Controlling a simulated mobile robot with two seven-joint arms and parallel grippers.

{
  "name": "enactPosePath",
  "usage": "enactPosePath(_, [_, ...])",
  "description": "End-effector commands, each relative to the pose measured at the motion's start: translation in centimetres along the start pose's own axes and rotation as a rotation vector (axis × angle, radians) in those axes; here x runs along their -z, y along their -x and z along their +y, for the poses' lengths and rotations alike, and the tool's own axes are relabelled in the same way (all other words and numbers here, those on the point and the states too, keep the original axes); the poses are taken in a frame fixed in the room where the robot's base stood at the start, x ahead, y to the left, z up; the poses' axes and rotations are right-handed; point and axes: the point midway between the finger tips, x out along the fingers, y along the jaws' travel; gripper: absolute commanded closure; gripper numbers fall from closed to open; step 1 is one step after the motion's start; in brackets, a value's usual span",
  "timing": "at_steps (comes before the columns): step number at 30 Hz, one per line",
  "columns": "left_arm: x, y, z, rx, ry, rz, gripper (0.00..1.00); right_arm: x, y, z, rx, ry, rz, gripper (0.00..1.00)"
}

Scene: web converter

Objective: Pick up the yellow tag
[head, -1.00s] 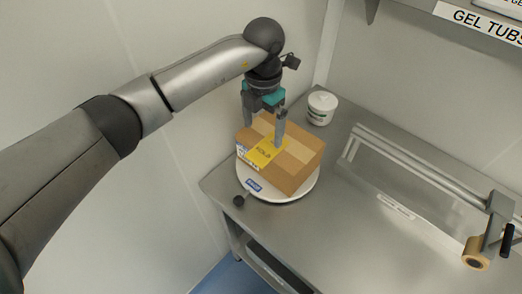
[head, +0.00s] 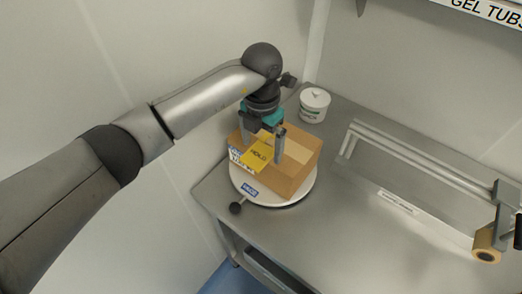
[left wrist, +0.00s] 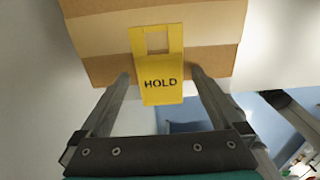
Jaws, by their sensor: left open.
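The yellow tag (head: 257,155), printed HOLD, lies at the front top edge of a cardboard box (head: 291,181). In the left wrist view the tag (left wrist: 161,84) has a square cut-out at its upper end and reaches past the box edge. My left gripper (head: 264,150) is over the box, pointing down, open and empty. In the left wrist view its fingers (left wrist: 159,76) stand on either side of the tag with a gap on each side. I cannot tell whether the fingertips touch the box. My right gripper is not in view.
The box sits on a round white scale (head: 241,184) with a dark knob at its front. A white tub (head: 313,106) stands behind it. A rail frame with a tape roll (head: 487,243) is at right. The steel bench (head: 350,235) is clear in front.

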Motion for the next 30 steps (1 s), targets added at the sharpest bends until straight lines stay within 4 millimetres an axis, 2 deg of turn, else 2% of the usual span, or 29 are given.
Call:
enactPosePath(3, [0.0, -0.17, 0.02, 0.0, 0.0, 0.0, 0.01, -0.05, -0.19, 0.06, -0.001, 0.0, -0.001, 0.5])
enactPosePath(24, [0.04, -0.17, 0.03, 0.0, 0.0, 0.001, 0.78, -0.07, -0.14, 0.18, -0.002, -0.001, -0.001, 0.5])
enactPosePath(30, [0.05, -0.17, 0.03, 0.0, 0.001, 0.002, 0.78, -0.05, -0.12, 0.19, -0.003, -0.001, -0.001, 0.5])
